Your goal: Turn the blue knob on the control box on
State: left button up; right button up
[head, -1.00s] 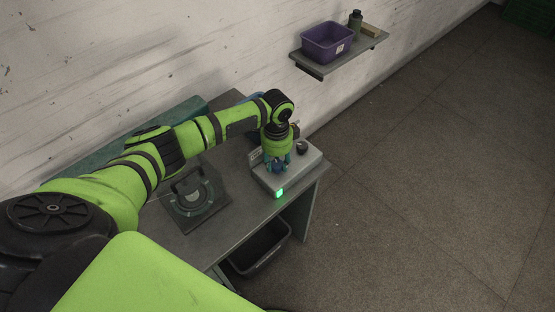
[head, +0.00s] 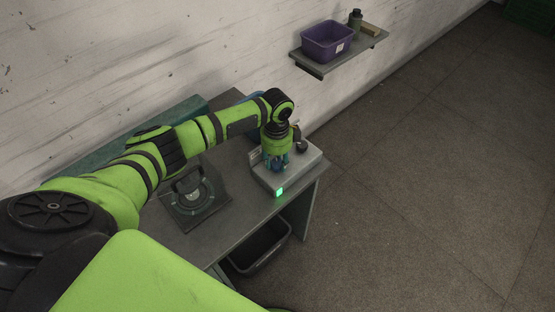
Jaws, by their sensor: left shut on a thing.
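The control box (head: 303,169) is a light grey box near the right end of the grey table. A green lamp (head: 279,191) glows on its front face. A dark knob (head: 302,146) stands on its top at the right, partly behind my gripper. My left gripper (head: 276,167) points down onto the top of the box and is shut on the blue knob. The fingers hide most of the blue knob, so its angle cannot be read. My right gripper is not in view.
A dark plate with a handled round fixture (head: 194,194) lies on the table (head: 237,200) left of the box. A black bin (head: 262,250) is under the table. A wall shelf (head: 340,54) holds a purple bin (head: 327,41) and a bottle (head: 355,19). The floor at right is clear.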

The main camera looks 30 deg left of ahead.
aim_at(275, 163)
pick_arm(q)
jog(key=o, duration=1.1)
jog(key=shift+s+a+f, duration=0.2)
jog(key=shift+s+a, duration=0.05)
jog(key=shift+a, duration=0.1)
jog(key=shift+o, duration=0.2)
jog(key=shift+w, duration=0.1)
jog(key=shift+r, duration=0.15)
jog(key=shift+w+d+r, duration=0.1)
jog(key=shift+r, duration=0.25)
notch_tip(275, 163, up, 11)
